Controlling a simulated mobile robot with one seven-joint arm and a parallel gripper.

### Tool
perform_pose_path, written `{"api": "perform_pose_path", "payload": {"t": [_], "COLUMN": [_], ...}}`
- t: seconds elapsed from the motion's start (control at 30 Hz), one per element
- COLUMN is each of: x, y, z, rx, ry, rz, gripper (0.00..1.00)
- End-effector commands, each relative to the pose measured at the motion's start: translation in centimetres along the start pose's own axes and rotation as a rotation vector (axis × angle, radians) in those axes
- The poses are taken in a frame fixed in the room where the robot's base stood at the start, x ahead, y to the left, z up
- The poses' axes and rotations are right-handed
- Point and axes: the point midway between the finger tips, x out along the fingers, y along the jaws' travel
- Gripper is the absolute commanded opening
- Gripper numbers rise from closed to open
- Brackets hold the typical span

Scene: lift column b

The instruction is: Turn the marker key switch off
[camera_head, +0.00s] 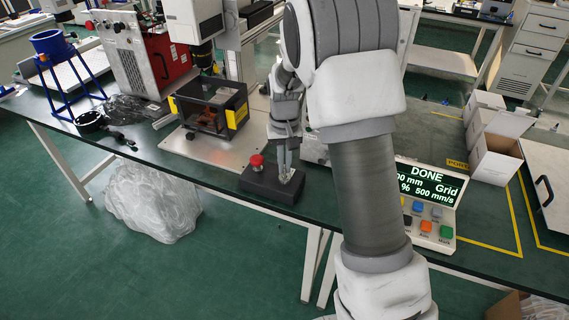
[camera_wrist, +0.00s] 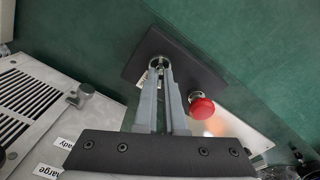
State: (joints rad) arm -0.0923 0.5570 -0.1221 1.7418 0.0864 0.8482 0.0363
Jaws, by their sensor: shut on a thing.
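The marker key switch sits on a dark control box (camera_head: 262,187) near the front edge of the bench. In the wrist view its round metal collar (camera_wrist: 157,61) shows at my fingertips, with a small white label beside it on the box (camera_wrist: 188,52). My gripper (camera_head: 286,177) points down at the box, and its two fingers (camera_wrist: 163,75) are shut on the key. The fingers cover most of the key, so its turned position cannot be read. A red mushroom button (camera_head: 256,161) stands on the same box, also in the wrist view (camera_wrist: 201,106), apart from the fingers.
A display panel (camera_head: 427,187) reading DONE, with coloured buttons, stands right of my arm. A marking machine with a dark, yellow-sided enclosure (camera_head: 213,106) stands behind left. White boxes (camera_head: 497,155) are at the right. A grey vented unit (camera_wrist: 40,110) lies left in the wrist view.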

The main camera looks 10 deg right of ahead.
Motion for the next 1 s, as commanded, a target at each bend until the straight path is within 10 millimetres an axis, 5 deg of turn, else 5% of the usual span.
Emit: {"api": "perform_pose_path", "payload": {"t": [0.47,1.0], "x": [-0.12,-0.24], "y": [0.01,0.04], "z": [-0.03,-0.05], "rx": [-0.113,-0.593], "ry": [0.0,0.001], "rz": [0.0,0.0], "gripper": [0.0,0.0]}}
